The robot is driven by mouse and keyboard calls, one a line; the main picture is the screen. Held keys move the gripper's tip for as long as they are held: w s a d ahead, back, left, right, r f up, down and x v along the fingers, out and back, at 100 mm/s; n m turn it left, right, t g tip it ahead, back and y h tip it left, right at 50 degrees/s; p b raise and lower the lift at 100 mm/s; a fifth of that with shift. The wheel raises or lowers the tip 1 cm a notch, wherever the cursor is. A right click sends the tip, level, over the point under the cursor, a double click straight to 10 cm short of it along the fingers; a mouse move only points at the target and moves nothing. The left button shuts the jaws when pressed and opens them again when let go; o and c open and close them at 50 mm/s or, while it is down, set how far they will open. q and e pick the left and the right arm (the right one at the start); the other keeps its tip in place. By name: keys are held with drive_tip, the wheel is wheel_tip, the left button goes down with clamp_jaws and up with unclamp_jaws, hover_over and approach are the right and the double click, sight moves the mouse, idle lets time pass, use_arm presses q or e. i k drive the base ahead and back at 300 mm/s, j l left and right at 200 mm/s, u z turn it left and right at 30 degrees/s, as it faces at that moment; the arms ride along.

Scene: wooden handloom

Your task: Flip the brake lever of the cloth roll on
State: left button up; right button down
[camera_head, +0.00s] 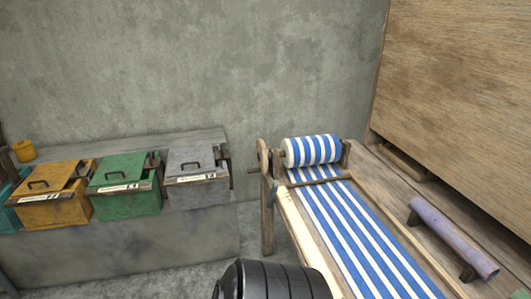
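The cloth roll (312,150), wound with blue and white striped cloth, sits across the far end of the wooden loom frame (375,167). A wooden disc (263,156) and a short bar (254,171) stand at the roll's left end. A small dark green-grey piece (272,196) shows on the left post just below. I cannot tell which of these parts is the brake lever, or its position. Neither of my grippers is in view.
Striped cloth (350,225) runs from the roll toward me. A purple roller (452,238) lies on supports at right. A tall wooden panel (465,90) stands behind it. Yellow (55,212), green (125,205) and grey (197,192) lidded bins line the left bench. Floor shows between bench and loom.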

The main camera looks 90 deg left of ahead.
sight(274, 187)
drive_tip(key=u, duration=2.75)
